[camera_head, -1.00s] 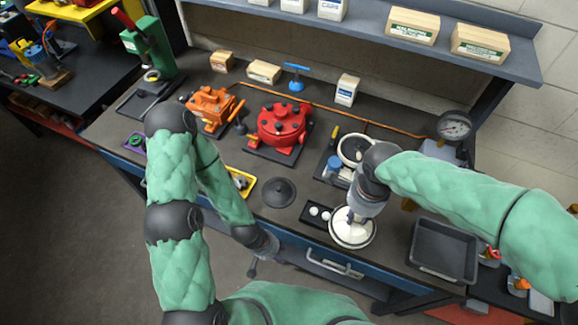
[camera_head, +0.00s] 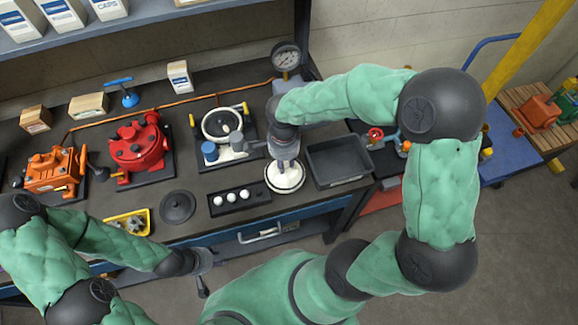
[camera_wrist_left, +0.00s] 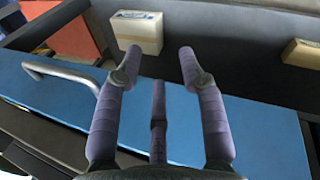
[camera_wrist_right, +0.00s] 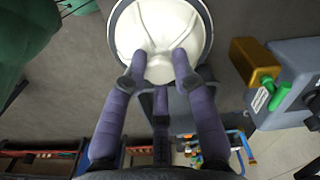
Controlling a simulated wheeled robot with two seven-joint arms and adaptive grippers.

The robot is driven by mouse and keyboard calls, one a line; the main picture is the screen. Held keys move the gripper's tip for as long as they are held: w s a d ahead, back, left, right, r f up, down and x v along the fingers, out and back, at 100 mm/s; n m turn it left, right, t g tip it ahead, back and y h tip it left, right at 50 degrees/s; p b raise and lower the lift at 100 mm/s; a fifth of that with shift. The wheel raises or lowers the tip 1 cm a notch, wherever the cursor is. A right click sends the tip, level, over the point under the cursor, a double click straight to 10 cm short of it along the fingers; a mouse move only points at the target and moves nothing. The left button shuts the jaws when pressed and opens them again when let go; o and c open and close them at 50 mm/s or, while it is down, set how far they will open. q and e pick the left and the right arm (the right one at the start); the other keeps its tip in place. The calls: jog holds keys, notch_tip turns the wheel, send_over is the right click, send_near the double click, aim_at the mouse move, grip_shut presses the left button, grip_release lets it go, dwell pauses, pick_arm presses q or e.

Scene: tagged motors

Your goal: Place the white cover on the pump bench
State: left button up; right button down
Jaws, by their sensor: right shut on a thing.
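The white cover (camera_head: 285,178) is a round, domed disc with a dark rim. My right gripper (camera_head: 285,160) is shut on it and holds it over the front of the dark workbench (camera_head: 300,207), between a black strip with white balls and a grey tray. In the right wrist view the cover (camera_wrist_right: 160,30) fills the top, with the fingertips at its middle. A pump with an open white ring (camera_head: 222,123) sits on a black base behind and left of the cover. My left gripper (camera_wrist_left: 162,62) is open and empty near the bench's blue front; it also shows in the head view (camera_head: 204,270).
The black strip with white balls (camera_head: 237,198) lies left of the cover, the empty grey tray (camera_head: 338,178) right. A red pump (camera_head: 138,150), an orange pump (camera_head: 50,172), a dark disc (camera_head: 177,206) and a yellow tray (camera_head: 112,216) stand further left. A gauge (camera_head: 286,56) stands behind.

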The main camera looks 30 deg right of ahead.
jog(key=shift+w+d+f, duration=0.25)
jog(key=shift+d+f, duration=0.6)
jog(key=shift+f, duration=0.15)
jog(key=shift+w+d+f, duration=0.1)
jog(key=shift+d+f, duration=0.05)
jog(key=shift+f, duration=1.55)
jog(key=shift+b, duration=0.35)
jog(key=shift+f, duration=0.2)
jog(key=c, duration=1)
grip_release()
jog(key=shift+r, duration=0.1)
jog(key=shift+r, duration=0.15)
notch_tip(320, 180, up, 12)
jog(key=p, duration=0.1)
jog(key=shift+p, duration=0.35)
